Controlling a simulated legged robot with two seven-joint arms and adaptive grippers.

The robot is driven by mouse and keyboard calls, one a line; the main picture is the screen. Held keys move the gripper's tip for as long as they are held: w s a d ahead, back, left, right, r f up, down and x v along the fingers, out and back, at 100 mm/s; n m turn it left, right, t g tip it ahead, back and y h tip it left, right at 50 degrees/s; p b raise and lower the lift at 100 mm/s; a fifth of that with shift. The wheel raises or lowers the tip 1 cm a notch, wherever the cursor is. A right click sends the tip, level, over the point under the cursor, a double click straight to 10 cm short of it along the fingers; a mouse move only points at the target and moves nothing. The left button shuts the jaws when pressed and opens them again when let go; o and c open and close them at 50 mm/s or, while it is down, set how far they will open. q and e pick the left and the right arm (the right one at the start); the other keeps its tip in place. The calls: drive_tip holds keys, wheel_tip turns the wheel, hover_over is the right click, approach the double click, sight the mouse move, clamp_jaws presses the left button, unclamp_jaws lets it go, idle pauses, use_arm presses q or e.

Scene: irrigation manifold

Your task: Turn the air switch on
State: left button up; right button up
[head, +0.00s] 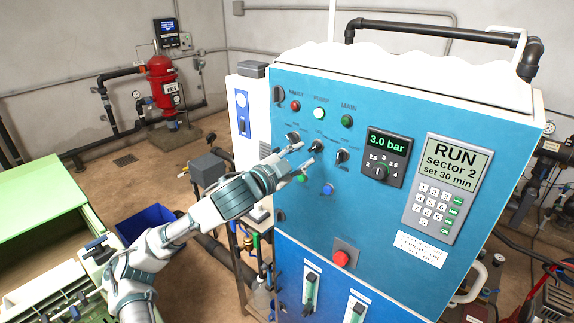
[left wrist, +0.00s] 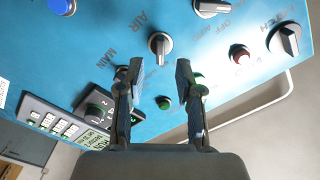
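In the head view the gripper (head: 300,158) is close in front of the blue panel, left of that knob. Contact is not visible. My right gripper is in neither view.
The blue cabinet (head: 395,110) carries lamps above the knobs, a pressure display (head: 387,155), a keypad unit (head: 446,188) and a red button (head: 341,257). Another knob (left wrist: 207,8) is close by. A green-topped bench (head: 38,205) stands left; a red tank (head: 162,82) stands behind.

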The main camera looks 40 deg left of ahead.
use_arm(q)
drive_tip(key=s, duration=0.7)
drive_tip(key=shift+a, duration=0.2)
